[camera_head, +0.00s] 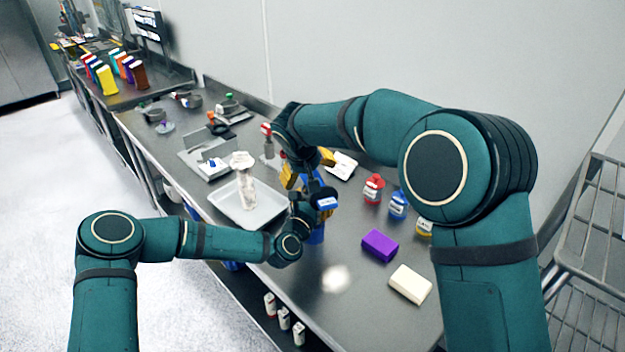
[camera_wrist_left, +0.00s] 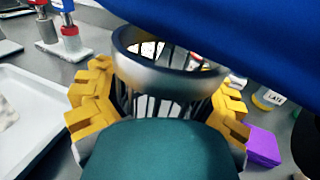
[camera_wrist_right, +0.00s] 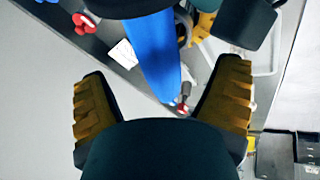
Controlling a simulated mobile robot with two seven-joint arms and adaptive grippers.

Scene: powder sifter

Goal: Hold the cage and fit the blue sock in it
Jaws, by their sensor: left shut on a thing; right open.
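My left gripper (camera_wrist_left: 160,105) is shut on the cage, a dark barred cage with a shiny metal ring (camera_wrist_left: 135,65) at its top. The bars show between the yellow fingers, with no blue visible behind them. The blue sock (camera_wrist_left: 230,30) passes across the top of the left wrist view, over the ring. In the right wrist view the long blue sock (camera_wrist_right: 150,55) lies ahead of my right gripper (camera_wrist_right: 163,100), which is open with fingers wide apart. In the head view both grippers are close together, the right (camera_head: 308,168) above the left (camera_head: 318,203), with blue (camera_head: 315,237) below; the cage is mostly hidden there.
Red (camera_head: 373,190) and blue (camera_head: 398,206) bottles, a purple block (camera_head: 380,245) and a cream block (camera_head: 410,284) lie on the right.

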